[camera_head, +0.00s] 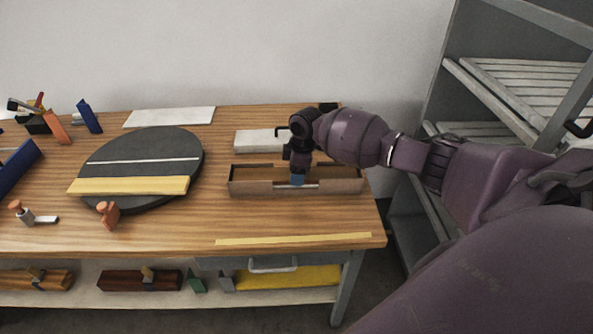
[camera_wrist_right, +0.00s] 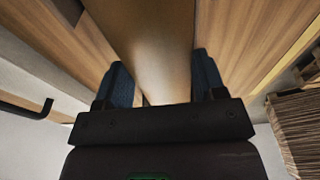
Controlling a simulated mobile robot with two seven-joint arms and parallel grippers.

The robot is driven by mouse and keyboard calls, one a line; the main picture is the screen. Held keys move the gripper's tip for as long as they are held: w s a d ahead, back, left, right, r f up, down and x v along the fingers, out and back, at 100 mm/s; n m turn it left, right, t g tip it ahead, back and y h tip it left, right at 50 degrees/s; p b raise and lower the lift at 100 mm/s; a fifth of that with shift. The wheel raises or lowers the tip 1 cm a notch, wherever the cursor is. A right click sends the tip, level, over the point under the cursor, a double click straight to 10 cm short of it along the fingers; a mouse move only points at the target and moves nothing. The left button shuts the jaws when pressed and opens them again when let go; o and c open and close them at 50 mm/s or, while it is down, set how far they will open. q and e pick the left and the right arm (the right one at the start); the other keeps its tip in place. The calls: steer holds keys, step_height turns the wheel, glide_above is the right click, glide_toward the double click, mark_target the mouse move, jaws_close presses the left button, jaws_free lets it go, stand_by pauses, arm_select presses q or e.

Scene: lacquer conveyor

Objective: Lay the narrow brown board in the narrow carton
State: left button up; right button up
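The narrow carton (camera_head: 345,187) is a long, open brown cardboard box near the table's right end. My right gripper (camera_head: 297,178) points down at its middle, with the blue fingertips at or just inside its near wall. In the right wrist view a smooth brown strip, apparently the narrow brown board (camera_wrist_right: 155,45), runs between the two blue fingers (camera_wrist_right: 162,80). The right finger lies along its edge; contact at the left finger is unclear. In the head view the board is hard to tell from the carton. My left gripper is out of view.
A yellow board (camera_head: 130,186) lies on the round black turntable (camera_head: 185,150) to the left. A white block (camera_head: 255,140) sits behind the carton, and a white panel (camera_head: 170,117) lies farther back. Grey shelving (camera_head: 430,130) stands at the right. The table front is clear around a yellow strip (camera_head: 290,239).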

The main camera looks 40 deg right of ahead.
steer(key=o, duration=0.6)
steer(key=r, duration=0.3)
steer(key=d+r+p, duration=0.1)
steer(key=r, duration=0.3)
steer(key=s+r, duration=0.1)
steer(key=r, duration=0.2)
steer(key=shift+d+r, duration=0.15)
steer(key=shift+r, duration=0.2)
